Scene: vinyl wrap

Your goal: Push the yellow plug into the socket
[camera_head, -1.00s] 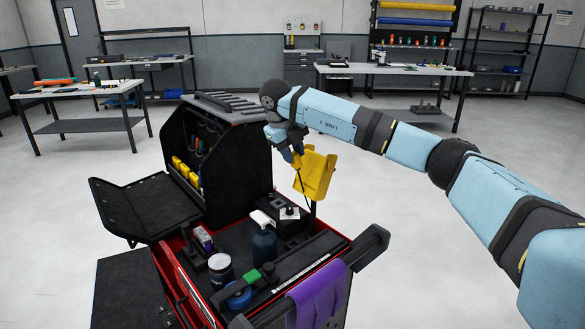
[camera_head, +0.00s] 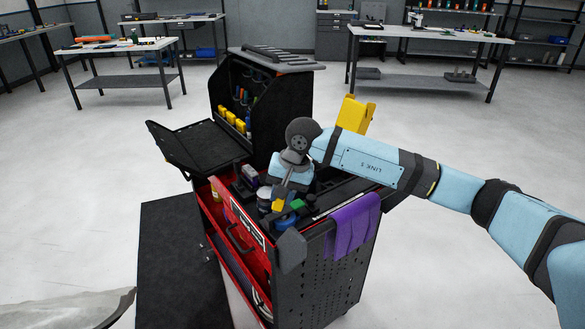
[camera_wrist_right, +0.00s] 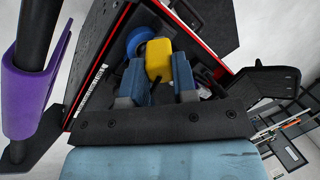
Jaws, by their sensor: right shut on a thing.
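The yellow plug (camera_head: 278,204) is low over the front of the red and black tool cart. My right gripper (camera_head: 280,197) is around it. In the right wrist view, the plug (camera_wrist_right: 159,60) sits between the two blue fingers of my right gripper (camera_wrist_right: 159,80), which is shut on it. A round blue item (camera_wrist_right: 140,40) lies just beyond the plug there. I cannot make out the socket in either view. My left gripper is not in view.
The tool cart (camera_head: 258,265) has a purple cloth (camera_head: 352,226) over its right rail. A yellow holder (camera_head: 356,115) stands behind my right arm. An open black flap (camera_head: 197,148) juts left. Workbenches stand far behind, with open floor between.

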